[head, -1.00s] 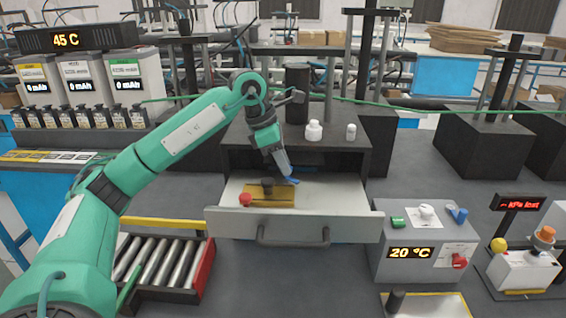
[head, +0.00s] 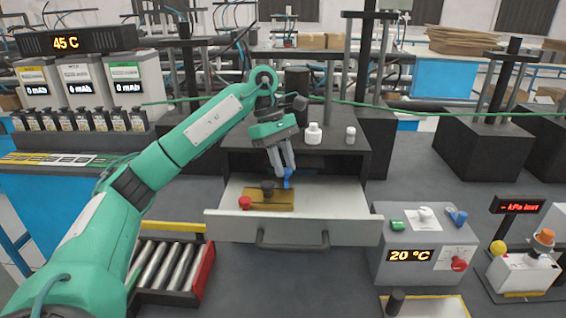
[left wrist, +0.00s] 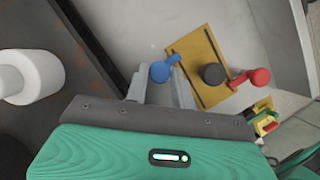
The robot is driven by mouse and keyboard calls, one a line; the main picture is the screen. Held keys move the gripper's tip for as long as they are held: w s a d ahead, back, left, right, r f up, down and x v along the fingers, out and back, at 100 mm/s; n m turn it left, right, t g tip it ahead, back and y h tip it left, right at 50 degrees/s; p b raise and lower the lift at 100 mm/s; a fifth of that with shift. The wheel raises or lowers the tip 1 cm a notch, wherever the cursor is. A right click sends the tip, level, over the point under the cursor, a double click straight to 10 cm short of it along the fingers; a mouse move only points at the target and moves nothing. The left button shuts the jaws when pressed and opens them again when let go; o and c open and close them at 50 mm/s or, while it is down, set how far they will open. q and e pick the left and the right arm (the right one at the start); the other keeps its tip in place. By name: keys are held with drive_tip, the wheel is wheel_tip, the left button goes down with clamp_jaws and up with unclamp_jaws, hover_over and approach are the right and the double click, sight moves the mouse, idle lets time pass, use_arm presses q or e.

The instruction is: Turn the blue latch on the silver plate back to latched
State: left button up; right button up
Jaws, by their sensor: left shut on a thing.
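In the head view my left gripper (head: 287,178) reaches down into the open drawer, its fingers shut on a blue latch (head: 288,182). The left wrist view shows the round blue end of the latch (left wrist: 161,71) between the fingers of my left gripper (left wrist: 160,88). The latch is at the edge of a gold-coloured plate (left wrist: 203,55), which also carries a black knob (left wrist: 213,74) and a red handle (left wrist: 250,77). The plate (head: 283,200) looks yellow-gold, not silver. The base of the latch is hidden by the fingers. My right gripper is not in view.
The drawer (head: 345,198) is pulled out from a dark cabinet with white bottles (head: 313,133) on top. A grey control box (head: 425,240) on the right has another blue handle (head: 457,216). A roller tray (head: 165,265) lies at lower left.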

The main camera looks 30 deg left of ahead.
use_arm(q)
drive_tip(key=shift+m, duration=0.4)
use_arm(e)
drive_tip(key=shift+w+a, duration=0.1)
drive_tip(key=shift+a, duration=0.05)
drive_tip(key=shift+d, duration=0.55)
use_arm(q)
drive_tip(key=o, duration=1)
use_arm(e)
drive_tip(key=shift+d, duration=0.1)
